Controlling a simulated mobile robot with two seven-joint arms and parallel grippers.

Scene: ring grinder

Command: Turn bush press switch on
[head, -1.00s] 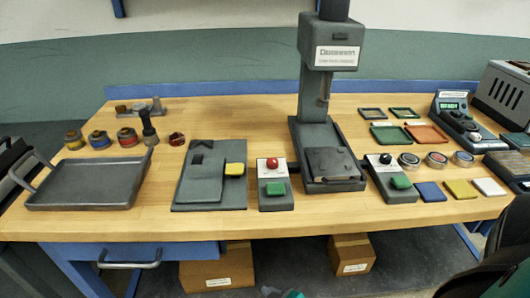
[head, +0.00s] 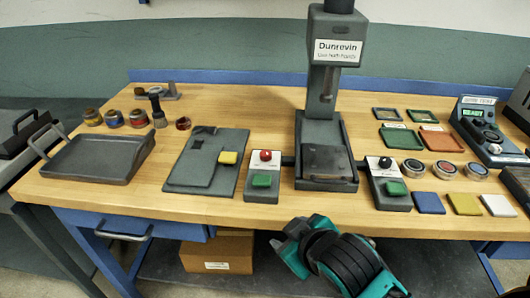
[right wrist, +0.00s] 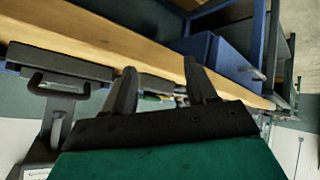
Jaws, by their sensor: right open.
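The grey bush press (head: 325,150) stands upright at the middle of the bench. Left of it is a grey switch box (head: 264,196) with a red knob (head: 265,156) and a green button (head: 262,180). I cannot tell which box belongs to the press. My right gripper (right wrist: 160,68) shows in the right wrist view with two dark fingers apart and nothing between them; the bench lies beyond. My left gripper is not in view.
The wooden bench (head: 230,215) holds a metal tray (head: 95,160) at left, a dark fixture plate (head: 205,165), round tins (head: 445,168) and coloured pads (head: 463,203) at right. A teal and black arm of mine is before the front edge. A cardboard box (head: 217,252) sits below.

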